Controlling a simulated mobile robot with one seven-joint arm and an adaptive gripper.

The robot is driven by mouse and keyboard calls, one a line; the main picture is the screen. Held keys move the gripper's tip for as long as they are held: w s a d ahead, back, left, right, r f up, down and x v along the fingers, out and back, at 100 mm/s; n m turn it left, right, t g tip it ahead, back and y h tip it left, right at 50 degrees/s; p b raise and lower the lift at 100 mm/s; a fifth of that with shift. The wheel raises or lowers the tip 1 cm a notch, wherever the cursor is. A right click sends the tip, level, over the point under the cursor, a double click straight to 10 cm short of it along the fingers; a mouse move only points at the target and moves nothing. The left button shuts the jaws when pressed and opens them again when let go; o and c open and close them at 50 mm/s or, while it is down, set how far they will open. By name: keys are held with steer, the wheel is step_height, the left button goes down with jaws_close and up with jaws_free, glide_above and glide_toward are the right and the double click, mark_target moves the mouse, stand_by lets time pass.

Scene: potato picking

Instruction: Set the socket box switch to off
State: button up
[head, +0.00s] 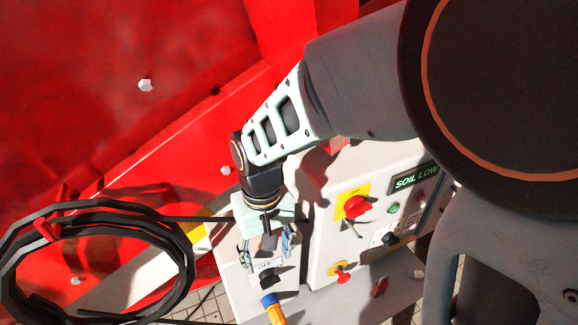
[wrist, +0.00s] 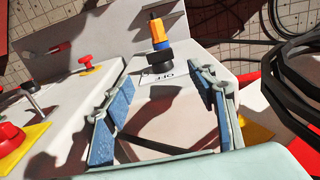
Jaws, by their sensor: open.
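The socket box (head: 231,275) is a pale box at the lower middle of the head view. It carries a black rotary switch (head: 270,277) beside an OFF label (head: 264,266). In the wrist view the switch (wrist: 159,59) sits at upper centre, with the label (wrist: 164,73) inverted on the box face (wrist: 190,68). My gripper (head: 267,252) is open and empty, directly over the box. In the wrist view its blue-padded fingers (wrist: 160,98) are spread to either side of the switch's line, apart from it. The switch's exact pointing direction is unclear.
A control panel with a red knob on yellow (head: 355,206) and a SOIL LOW display (head: 416,177) is to the right. A black cable coil (head: 180,250) hangs left, beside red machinery (head: 110,160).

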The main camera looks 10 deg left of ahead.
mark_target(270, 281)
step_height(270, 281, down, 9)
steer(key=shift+f, duration=0.1)
steer(key=shift+c, duration=0.2)
steer(key=c, duration=1.1)
